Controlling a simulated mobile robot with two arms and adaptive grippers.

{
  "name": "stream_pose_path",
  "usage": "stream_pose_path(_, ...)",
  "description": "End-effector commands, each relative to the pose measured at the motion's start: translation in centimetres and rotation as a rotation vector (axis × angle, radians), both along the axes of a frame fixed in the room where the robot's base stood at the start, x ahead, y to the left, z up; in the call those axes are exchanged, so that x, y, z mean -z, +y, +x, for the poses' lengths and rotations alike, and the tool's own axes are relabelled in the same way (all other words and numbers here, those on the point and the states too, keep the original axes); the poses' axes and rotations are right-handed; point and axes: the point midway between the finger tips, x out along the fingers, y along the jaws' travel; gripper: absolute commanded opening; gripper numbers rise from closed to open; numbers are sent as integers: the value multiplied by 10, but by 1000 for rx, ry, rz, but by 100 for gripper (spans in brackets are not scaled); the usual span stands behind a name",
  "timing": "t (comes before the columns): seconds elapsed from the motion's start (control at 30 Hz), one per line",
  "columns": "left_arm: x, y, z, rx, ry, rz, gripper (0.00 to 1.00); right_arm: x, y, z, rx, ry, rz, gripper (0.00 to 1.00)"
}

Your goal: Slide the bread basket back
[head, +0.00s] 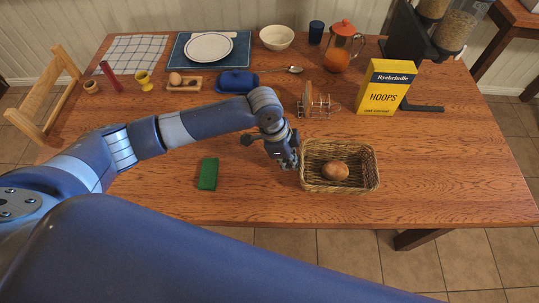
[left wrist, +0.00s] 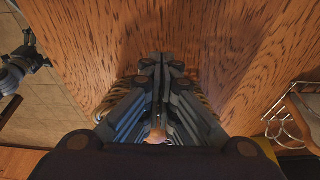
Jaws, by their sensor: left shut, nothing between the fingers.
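The bread basket (head: 372,183) is a woven, rectangular wicker basket near the table's front edge, right of centre in the head view. A round brown bread roll (head: 335,170) lies in it. My left gripper (head: 289,160) is shut with nothing in it, pointing down close beside the basket's left side. Whether it touches the rim cannot be told. In the left wrist view the shut fingers (left wrist: 161,65) hide most of the basket; bits of wicker (left wrist: 207,97) show on both sides of them. What looks like my right gripper (left wrist: 28,58) shows partly, out over the floor.
Behind the basket stand a toast rack (head: 318,106) and a yellow cereal box (head: 386,88). A juice jug (head: 340,48) and a cereal dispenser (head: 440,25) are further back. A green block (head: 208,174) lies to the left. A strip of table between basket and toast rack is clear.

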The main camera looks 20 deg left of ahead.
Motion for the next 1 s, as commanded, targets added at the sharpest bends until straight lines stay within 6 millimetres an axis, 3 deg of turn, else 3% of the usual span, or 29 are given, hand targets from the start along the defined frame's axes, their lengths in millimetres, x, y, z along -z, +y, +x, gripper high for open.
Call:
stream_pose_path(0.3,-2,-72,16,3,-1,-3,0,-14,0,0,0,0,0,100)
stream_pose_path(0.5,0,-104,24,1,-1,-2,0,-14,0,0,0,0,0,100)
stream_pose_path(1.0,0,-112,26,0,-1,0,0,-14,0,0,0,1,0,100)
